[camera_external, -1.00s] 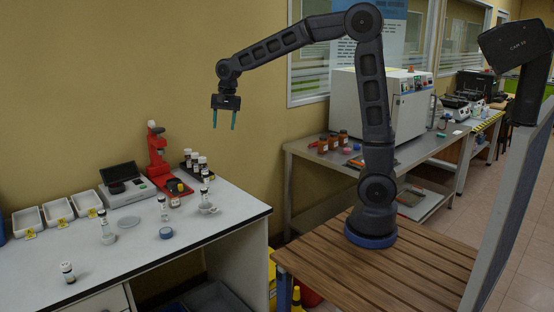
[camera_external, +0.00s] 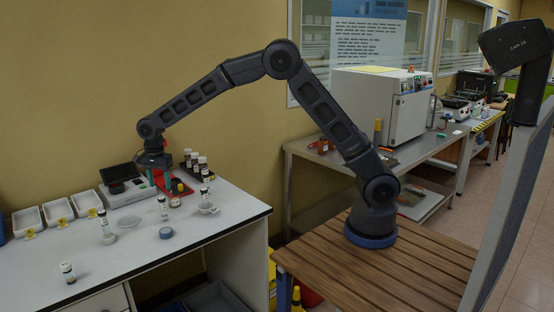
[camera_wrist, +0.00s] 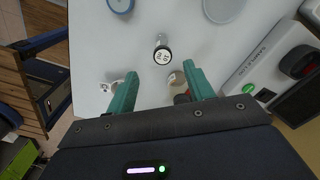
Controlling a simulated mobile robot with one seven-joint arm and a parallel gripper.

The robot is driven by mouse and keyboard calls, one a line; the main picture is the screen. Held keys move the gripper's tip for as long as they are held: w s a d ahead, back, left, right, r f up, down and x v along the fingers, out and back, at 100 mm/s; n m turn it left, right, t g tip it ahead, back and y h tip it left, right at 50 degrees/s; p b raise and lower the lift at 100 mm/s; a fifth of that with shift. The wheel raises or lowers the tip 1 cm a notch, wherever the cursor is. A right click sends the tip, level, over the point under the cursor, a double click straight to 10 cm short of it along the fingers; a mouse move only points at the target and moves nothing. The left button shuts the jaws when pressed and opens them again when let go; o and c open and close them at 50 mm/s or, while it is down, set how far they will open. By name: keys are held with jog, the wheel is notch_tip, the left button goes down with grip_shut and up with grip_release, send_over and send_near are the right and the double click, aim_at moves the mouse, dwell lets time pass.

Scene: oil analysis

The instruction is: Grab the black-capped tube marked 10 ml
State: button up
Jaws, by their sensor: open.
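A small clear tube with a black cap (camera_wrist: 162,56) stands on the white bench; the white marking on its cap appears to read 10 ml. In the external view it seems to be the tube (camera_external: 163,207) just below and beside my gripper (camera_external: 159,180). My gripper is open and points down, with its green fingers apart and empty. In the wrist view the tube is ahead of the gap between the fingertips (camera_wrist: 159,71), apart from both. Small markings on the other tubes are unreadable.
A blue round item (camera_external: 166,232) and a grey disc (camera_external: 128,221) lie nearby. Several black-capped bottles (camera_external: 203,168) stand behind. A grey instrument (camera_external: 130,194) and white trays (camera_external: 57,212) are left.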

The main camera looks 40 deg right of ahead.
aim_at(163, 204)
notch_tip(163, 204, down, 6)
jog(key=shift+r, duration=0.25)
jog(key=shift+w+f, duration=0.15)
jog(key=shift+f, duration=1.15)
jog(key=shift+w+f, duration=0.1)
jog(key=shift+f, duration=1.15)
jog(key=c, duration=1)
